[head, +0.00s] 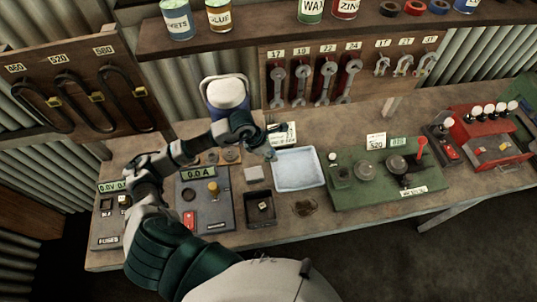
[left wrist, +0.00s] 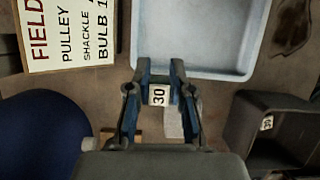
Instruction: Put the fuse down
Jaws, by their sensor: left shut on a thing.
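The tray (left wrist: 225,65) lies just beyond the fingers in that view. A dark open box (head: 262,208) stands nearer on the bench, holding another piece marked 30 (left wrist: 267,122). The fuse is too small to make out clearly in the head view. My right gripper is not in view.
A grey panel reading 0.0 A (head: 205,200) and a panel marked FUSES (head: 108,225) stand at left. A small light block (head: 253,174) lies near the tray. A blue-and-white container (head: 226,95) stands behind my gripper. A green board (head: 385,185) lies right of the tray.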

